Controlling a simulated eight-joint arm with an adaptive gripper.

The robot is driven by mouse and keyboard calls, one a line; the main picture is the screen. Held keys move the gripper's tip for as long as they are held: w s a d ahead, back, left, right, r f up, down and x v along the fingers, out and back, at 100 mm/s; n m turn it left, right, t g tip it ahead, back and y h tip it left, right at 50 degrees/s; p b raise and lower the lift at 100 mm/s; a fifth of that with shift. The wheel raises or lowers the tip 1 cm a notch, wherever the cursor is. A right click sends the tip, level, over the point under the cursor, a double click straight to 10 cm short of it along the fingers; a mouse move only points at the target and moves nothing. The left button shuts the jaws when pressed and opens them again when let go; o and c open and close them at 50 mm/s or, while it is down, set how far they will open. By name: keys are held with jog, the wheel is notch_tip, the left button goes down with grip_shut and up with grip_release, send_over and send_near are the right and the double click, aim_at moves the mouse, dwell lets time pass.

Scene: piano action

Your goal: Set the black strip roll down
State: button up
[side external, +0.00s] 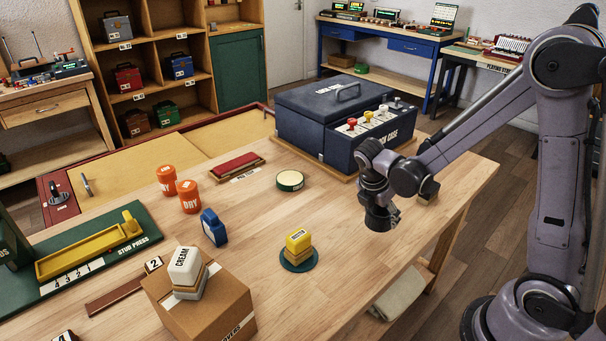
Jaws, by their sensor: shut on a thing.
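My gripper (382,205) hangs pointing down over the right part of the wooden table, in front of the dark blue case. It is shut on a dark, round thing at its lower end, which I take for the black strip roll (381,219). The roll's outline merges with the dark gripper, so its edges and the fingertips are hard to make out. I cannot tell whether the roll touches the table.
The blue case (297,132) stands behind. A yellow-topped block (298,241) on a green disc and a round green-rimmed tin (290,180) are to the left. A cream stamp (185,266) sits on a cardboard box (212,312). The table's right front is bare.

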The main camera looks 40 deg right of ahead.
aim_at(377, 225)
jog(key=shift+w+a+f, duration=0.1)
jog(key=shift+a+f, duration=0.05)
jog(key=shift+f, duration=2)
jog(key=o, duration=1.1)
jog(key=shift+f, duration=0.15)
jog(key=shift+o, duration=0.2)
jog(key=s+a+r+m+t+y, duration=0.2)
jog(key=a+r+m, duration=0.3)
jog(key=r+m, duration=0.4)
jog(key=s+a+r+m+t+y, duration=0.2)
jog(key=s+a+r+m+t, duration=0.2)
jog(key=r+m, duration=0.4)
jog(key=shift+a+r+m+t+y, duration=0.35)
jog(key=shift+a+m+t, duration=0.2)
jog(key=shift+a, duration=0.4)
